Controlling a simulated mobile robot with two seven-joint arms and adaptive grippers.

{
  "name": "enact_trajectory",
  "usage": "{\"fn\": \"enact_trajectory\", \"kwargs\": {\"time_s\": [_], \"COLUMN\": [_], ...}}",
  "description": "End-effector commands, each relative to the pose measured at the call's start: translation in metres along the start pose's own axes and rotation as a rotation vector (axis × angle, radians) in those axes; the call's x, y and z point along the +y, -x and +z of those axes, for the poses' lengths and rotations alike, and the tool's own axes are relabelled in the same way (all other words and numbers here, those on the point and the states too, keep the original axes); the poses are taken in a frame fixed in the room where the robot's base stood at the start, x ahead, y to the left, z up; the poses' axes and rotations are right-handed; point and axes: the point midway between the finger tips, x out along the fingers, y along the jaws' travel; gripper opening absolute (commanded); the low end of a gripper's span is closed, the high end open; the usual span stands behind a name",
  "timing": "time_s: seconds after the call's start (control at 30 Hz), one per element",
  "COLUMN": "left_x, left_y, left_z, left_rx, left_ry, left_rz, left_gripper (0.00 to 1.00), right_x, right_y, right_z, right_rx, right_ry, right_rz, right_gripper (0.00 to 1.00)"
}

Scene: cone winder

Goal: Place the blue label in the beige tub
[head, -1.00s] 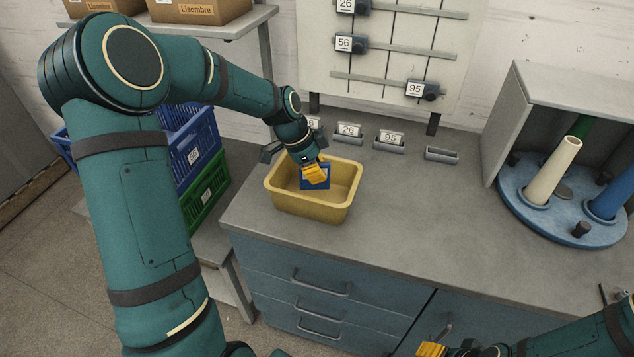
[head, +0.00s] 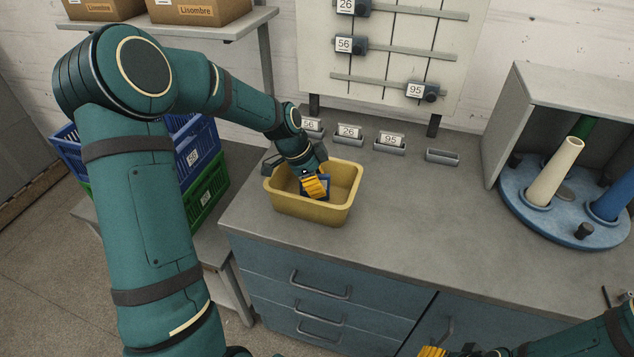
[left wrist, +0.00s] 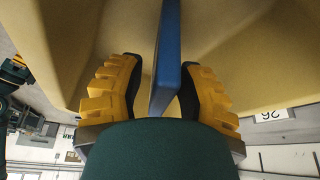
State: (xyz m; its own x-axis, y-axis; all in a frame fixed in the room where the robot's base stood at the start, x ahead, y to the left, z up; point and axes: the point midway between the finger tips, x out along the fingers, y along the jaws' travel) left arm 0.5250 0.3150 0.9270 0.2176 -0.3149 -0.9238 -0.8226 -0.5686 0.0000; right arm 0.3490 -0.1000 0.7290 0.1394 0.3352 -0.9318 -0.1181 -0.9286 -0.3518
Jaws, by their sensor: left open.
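The beige tub (head: 341,211) stands on the grey counter near its left end. My left gripper (head: 314,187) reaches down into the tub, with its yellow fingers inside the rim. The blue label (head: 326,181) is in the tub at these fingers, partly hidden behind them. In the left wrist view the label (left wrist: 169,60) shows edge-on between the two fingers of the left gripper (left wrist: 160,90), which stand apart with a gap at the label's sides. My right gripper (head: 432,351) is low at the bottom edge, partly cut off, far from the tub.
Small grey holders with number cards (head: 348,133) stand behind the tub, with an empty holder (head: 441,156) to their right. A blue round turntable (head: 560,222) with cones stands at right. Blue and green crates (head: 207,190) are left of the counter. The middle counter is clear.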

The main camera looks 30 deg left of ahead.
Motion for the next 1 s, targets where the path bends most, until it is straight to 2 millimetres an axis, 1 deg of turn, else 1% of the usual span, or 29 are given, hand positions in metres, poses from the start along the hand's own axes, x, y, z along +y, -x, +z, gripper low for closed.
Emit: {"fn": "enact_trajectory", "kwargs": {"time_s": [0.07,0.17,0.27,0.4,0.6,0.7,0.8,1.0], "left_x": [0.000,-0.001,-0.001,-0.001,0.000,-0.001,-0.001,0.000], "left_y": [0.004,0.017,0.036,0.067,0.102,0.114,0.120,0.123], "left_z": [-0.002,-0.002,-0.002,-0.002,-0.002,-0.001,-0.001,-0.001], "left_rx": [0.000,0.000,0.001,0.000,0.000,0.000,0.000,0.000], "left_ry": [0.000,0.001,0.001,0.001,0.000,0.001,0.001,0.000], "left_rz": [-0.001,-0.003,-0.004,-0.005,-0.002,-0.002,-0.002,0.001], "left_gripper": [0.35,0.35,0.35,0.35,0.35,0.35,0.35,0.35], "right_x": [-0.001,-0.002,-0.004,-0.006,-0.008,-0.008,-0.009,-0.009], "right_y": [0.004,0.005,0.009,0.015,0.021,0.022,0.023,0.023], "right_z": [0.000,0.000,0.001,0.001,0.002,0.002,0.003,0.003], "right_rx": [-0.001,-0.002,-0.004,-0.007,-0.010,-0.011,-0.012,-0.012], "right_ry": [0.000,0.000,-0.001,-0.001,-0.001,-0.002,-0.002,-0.002], "right_rz": [0.000,0.000,0.000,0.000,-0.001,-0.001,-0.001,-0.001], "right_gripper": [0.60,0.60,0.60,0.60,0.60,0.60,0.60,0.60]}}
